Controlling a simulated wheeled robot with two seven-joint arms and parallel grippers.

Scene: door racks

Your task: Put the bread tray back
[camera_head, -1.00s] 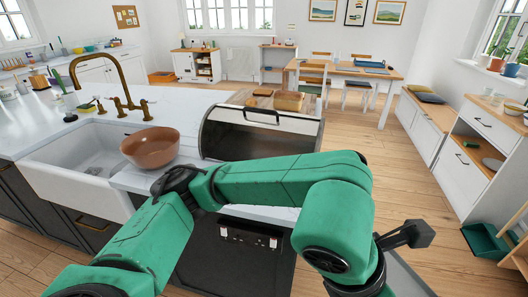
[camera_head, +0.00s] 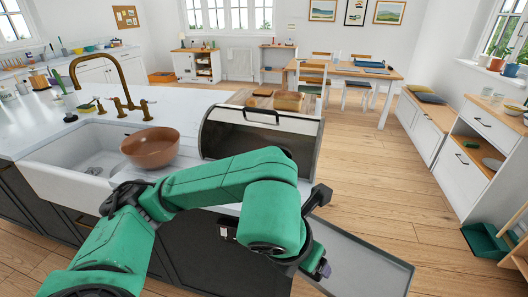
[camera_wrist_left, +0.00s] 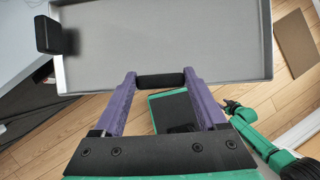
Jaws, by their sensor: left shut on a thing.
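The grey, shallow, empty metal tray (camera_head: 372,262) is held off to the right of the counter, above the wooden floor. It fills the top of the left wrist view (camera_wrist_left: 165,40). My left gripper (camera_head: 322,269) is at the tray's near side. In the wrist view its purple fingers (camera_wrist_left: 160,82) are shut on the tray's black handle.
The white counter (camera_head: 175,105) holds a sink (camera_head: 65,160) with a brown bowl (camera_head: 150,147) at its right edge. My arm passes over the counter's front edge. The floor (camera_head: 365,175) right of the counter is open. White cabinets (camera_head: 470,160) stand along the right wall.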

